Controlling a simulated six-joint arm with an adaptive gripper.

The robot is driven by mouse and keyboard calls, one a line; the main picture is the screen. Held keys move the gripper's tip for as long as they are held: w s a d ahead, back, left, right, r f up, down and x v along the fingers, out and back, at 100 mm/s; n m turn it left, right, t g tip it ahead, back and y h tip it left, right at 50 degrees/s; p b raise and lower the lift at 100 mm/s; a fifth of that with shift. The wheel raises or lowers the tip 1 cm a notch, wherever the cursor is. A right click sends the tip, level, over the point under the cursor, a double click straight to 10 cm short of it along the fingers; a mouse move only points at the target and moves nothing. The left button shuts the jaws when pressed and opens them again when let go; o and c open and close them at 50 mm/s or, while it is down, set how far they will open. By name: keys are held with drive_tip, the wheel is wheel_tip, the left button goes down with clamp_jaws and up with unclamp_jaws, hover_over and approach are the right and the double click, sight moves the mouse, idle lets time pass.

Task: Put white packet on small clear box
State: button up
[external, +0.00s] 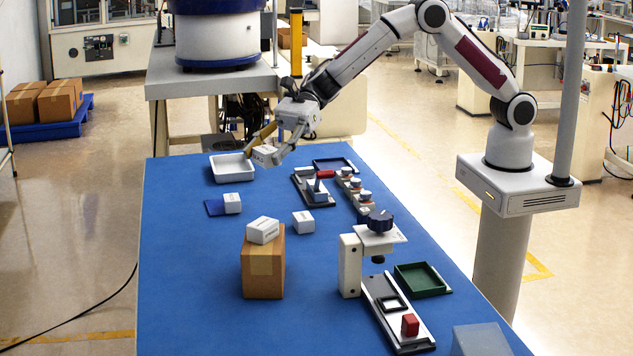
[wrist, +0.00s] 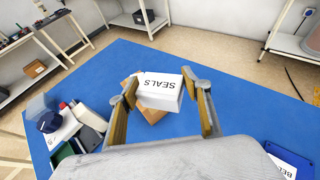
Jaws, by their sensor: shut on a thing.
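My gripper (external: 266,153) is shut on a white packet (external: 265,157), held above the far left part of the blue table. In the wrist view the packet (wrist: 158,92) shows between my two fingers (wrist: 165,92), with "SEALS" printed on it. A translucent grey box (external: 481,341), likely the small clear box, stands at the near right corner, cut off by the frame edge. A pale see-through box (wrist: 40,106) shows at the left of the wrist view, far from my gripper.
White packets sit on a cardboard box (external: 263,275), on the table (external: 303,222) and on a blue pad (external: 214,208). A press with a dark knob (external: 380,220) and a green tray (external: 424,279) stand at right. The near left table is clear.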

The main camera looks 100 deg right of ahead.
drive_tip(key=s+a+n+g+y, duration=0.2)
drive_tip(key=s+a+n+g, duration=0.15)
drive_tip(key=a, duration=1.45)
drive_tip(key=n+g+y, duration=0.2)
drive_tip(key=n+g, duration=0.4)
hover_over(491, 329)
wheel_tip(491, 329, down, 4)
drive_tip(key=shift+f, duration=0.5)
drive_tip(key=shift+f, duration=3.15)
drive_tip(key=shift+f, duration=1.85)
